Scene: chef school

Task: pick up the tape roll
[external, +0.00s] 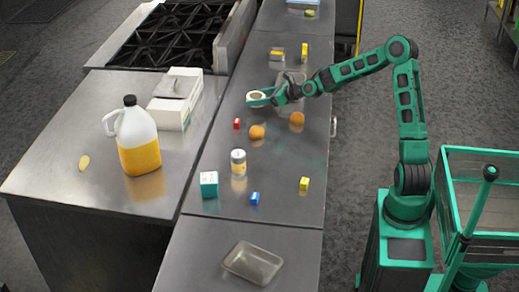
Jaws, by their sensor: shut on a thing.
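The tape roll (257,97) is a small pale ring with a tan centre, over the steel counter near its left side. My gripper (259,99) reaches in from the right and is shut on the tape roll. Its green fingers lie along the roll's lower and right edges. I cannot tell whether the roll touches the counter or is held just above it.
A clear container (298,77) is behind my gripper. A jug (137,140) stands on the left counter.

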